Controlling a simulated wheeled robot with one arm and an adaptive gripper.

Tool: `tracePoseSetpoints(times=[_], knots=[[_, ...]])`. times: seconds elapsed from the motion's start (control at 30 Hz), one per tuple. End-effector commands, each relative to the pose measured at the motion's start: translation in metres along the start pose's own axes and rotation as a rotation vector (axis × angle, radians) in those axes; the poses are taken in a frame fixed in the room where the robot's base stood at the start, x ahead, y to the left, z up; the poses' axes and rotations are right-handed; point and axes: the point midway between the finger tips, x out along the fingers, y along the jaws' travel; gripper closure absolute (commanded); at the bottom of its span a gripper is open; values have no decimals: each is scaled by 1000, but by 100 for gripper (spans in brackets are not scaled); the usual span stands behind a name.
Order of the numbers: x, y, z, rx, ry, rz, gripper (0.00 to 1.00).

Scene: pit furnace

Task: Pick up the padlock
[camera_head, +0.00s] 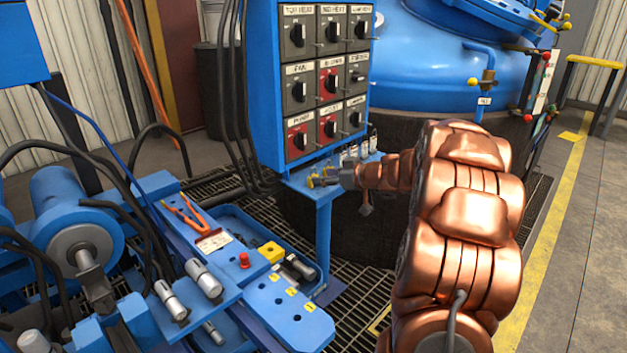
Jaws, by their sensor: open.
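A narrow blue shelf (300,184) juts out below the switch cabinet. A small yellow, brass-like piece (327,172) on it, perhaps the padlock, lies right at my gripper; its shape is too small to make out. Several small white-and-dark items (352,155), which may be padlocks or tags, stand along the shelf behind my wrist. My gripper (320,180) is open at the end of my copper-coloured arm, over the shelf's front left part. I cannot tell whether its fingers touch the yellow piece, and they partly hide it.
The blue cabinet (285,110) with rows of rotary switches rises directly behind the shelf. Black cables (232,100) hang at its left. A blue bench (262,312) with orange-handled pliers (190,217) and a yellow block (271,252) stands at front left. A blue furnace vessel (425,65) is behind.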

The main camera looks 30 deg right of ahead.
Motion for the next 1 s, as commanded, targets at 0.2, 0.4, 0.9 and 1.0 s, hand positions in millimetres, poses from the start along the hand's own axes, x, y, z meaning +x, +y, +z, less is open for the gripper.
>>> tracePoseSetpoints(times=[0.2, 0.4, 0.9, 1.0], knots=[[19, 0, 5, 0, -1, -3, 48], [44, 1, 10, 1, -3, -5, 48], [54, 2, 8, 0, 0, -2, 59], [54, 2, 8, 0, 0, -2, 70]])
